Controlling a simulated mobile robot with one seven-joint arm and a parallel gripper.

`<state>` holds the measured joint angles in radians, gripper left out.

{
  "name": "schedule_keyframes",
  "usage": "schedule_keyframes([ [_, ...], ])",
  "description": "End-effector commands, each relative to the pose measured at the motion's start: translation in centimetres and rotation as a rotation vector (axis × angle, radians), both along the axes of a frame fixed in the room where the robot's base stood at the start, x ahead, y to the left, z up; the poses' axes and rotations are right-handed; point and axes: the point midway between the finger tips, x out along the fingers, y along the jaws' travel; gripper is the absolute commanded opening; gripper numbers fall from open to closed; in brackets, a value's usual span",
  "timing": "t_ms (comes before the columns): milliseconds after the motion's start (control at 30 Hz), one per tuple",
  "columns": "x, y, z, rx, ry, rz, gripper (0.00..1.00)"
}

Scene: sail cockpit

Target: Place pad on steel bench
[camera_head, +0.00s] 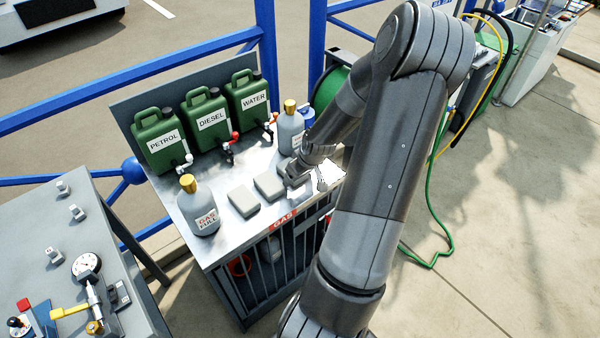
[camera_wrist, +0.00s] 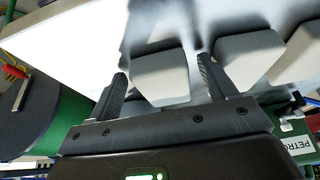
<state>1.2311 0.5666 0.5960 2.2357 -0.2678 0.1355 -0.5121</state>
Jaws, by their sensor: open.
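The steel bench (camera_head: 225,182) carries several light grey pads in a row. One pad (camera_head: 243,201) is nearest the grey bottle, a second pad (camera_head: 269,186) is beside it, and a third pad (camera_head: 286,167) is partly hidden by my gripper (camera_head: 307,182). In the wrist view, my gripper (camera_wrist: 162,70) is open, with one finger on each side of a pad (camera_wrist: 160,80). The pad shows between the fingers, and contact is not clear. Two other pads (camera_wrist: 248,60) (camera_wrist: 306,48) lie to the right, the first close to the right finger.
Green petrol (camera_head: 160,140), diesel (camera_head: 208,122) and water (camera_head: 248,97) cans line the bench's back. Grey bottles stand at left (camera_head: 198,208) and back right (camera_head: 290,128). A gauge table (camera_head: 60,240) is at left. Open concrete lies right.

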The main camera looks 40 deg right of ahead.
Motion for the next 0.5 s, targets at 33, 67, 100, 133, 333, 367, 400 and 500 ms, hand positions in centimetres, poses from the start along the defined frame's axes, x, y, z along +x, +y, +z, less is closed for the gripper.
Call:
schedule_keyframes([
  [33,0.0,0.0,0.1,-0.001,0.000,0.000,0.77],
  [67,0.0,0.0,0.3,-0.001,-0.001,0.000,0.77],
  [100,-0.1,-0.1,0.4,-0.001,-0.001,-0.002,0.77],
  [133,-0.1,-0.1,0.6,-0.001,-0.001,-0.002,0.77],
  [333,-1.0,-0.2,2.6,-0.003,-0.002,-0.003,0.77],
  [367,-1.2,-0.2,3.0,-0.003,-0.002,-0.003,0.77],
  [400,-1.4,-0.2,3.4,-0.002,-0.001,-0.003,0.77],
  [500,-1.8,-0.2,4.6,-0.003,-0.002,-0.004,0.77],
])
